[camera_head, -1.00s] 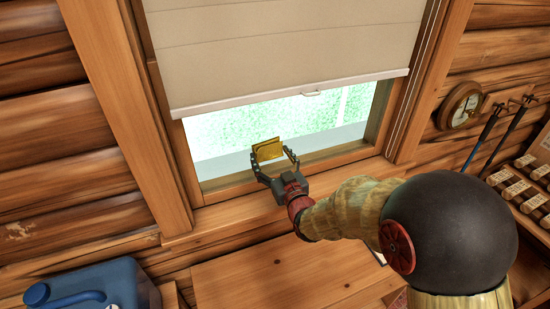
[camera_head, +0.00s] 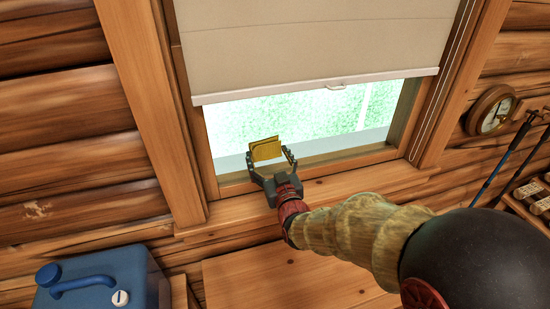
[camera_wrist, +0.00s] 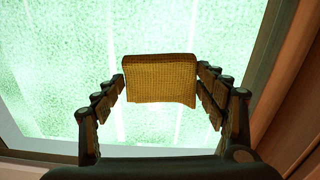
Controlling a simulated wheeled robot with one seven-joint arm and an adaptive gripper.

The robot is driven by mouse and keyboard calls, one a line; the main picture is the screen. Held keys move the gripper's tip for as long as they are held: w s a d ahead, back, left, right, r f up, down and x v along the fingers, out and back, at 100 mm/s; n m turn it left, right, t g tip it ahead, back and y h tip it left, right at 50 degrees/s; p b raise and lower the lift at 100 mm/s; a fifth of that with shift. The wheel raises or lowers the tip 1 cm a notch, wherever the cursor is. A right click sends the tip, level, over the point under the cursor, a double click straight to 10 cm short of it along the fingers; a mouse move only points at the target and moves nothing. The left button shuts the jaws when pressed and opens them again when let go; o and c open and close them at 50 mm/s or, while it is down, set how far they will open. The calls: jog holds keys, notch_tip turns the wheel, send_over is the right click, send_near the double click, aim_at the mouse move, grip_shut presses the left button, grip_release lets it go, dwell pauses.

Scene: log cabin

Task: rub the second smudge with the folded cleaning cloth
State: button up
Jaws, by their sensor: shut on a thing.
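The folded yellow cleaning cloth (camera_head: 265,150) is held between the fingertips of my gripper (camera_head: 270,160), in front of the lower left part of the window pane (camera_head: 320,117). In the wrist view the cloth (camera_wrist: 160,80) spans between the two fingers of my gripper (camera_wrist: 160,82), with the bright green-white pane (camera_wrist: 60,60) behind it. I cannot tell whether the cloth touches the glass. I cannot make out a smudge; pale vertical streaks show on or behind the pane in the wrist view.
A beige blind (camera_head: 320,45) with a pull handle covers the upper window. The wooden sill (camera_head: 370,183) runs below the pane. A blue jerrycan (camera_head: 95,285) stands at lower left. A round gauge (camera_head: 491,111) hangs on the log wall at right.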

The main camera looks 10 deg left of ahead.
jog(key=shift+s, duration=0.15)
jog(key=shift+b+v, duration=1.05)
jog(key=shift+v, duration=1.9)
jog(key=v, duration=0.3)
jog(key=shift+b, duration=0.3)
jog(key=shift+w+a+r+b, duration=0.3)
jog(key=shift+w+a, duration=0.3)
jog(key=shift+w, duration=0.4)
jog(key=shift+w+a+r+b, duration=0.25)
jog(key=shift+w+a, duration=0.35)
jog(key=shift+w, duration=0.4)
jog(key=shift+w+a+r+b, duration=0.2)
jog(key=shift+w+a+r, duration=0.2)
jog(key=shift+w+a, duration=0.45)
jog(key=shift+w+d, duration=0.15)
jog(key=shift+d, duration=0.05)
jog(key=shift+b+x, duration=0.4)
jog(key=shift+x, duration=0.65)
